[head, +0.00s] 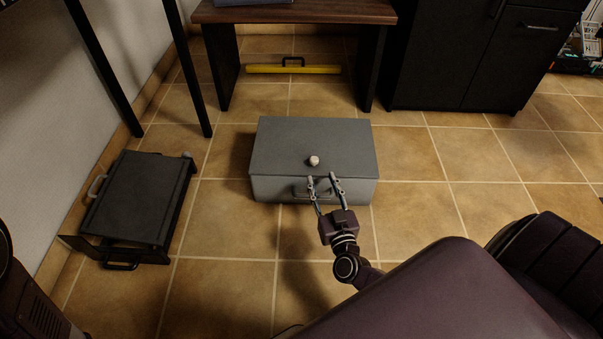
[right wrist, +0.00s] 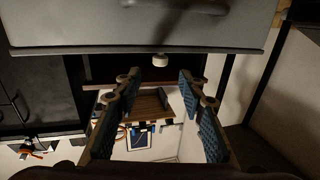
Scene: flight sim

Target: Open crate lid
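The crate is a grey metal box (head: 265,188) on the tiled floor in the middle of the head view. Its flat lid (head: 285,140) is closed. A pale round knob (head: 314,160) stands on the lid near the front edge, and a handle (head: 300,194) is on the front face. My right gripper (head: 323,181) is at the crate's front, fingers apart and pointing at the lid's front edge. In the right wrist view the gripper (right wrist: 160,76) is open and empty, with the knob (right wrist: 160,60) showing between and beyond the fingertips. I cannot tell whether it touches the crate. My left gripper is not visible.
A dark grey case (head: 135,195) with handles lies by the left wall. A wooden-topped table (head: 295,12) stands behind the crate, with a yellow bar (head: 292,69) beneath it. A black cabinet (head: 480,55) is at back right. Floor beside the crate is clear.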

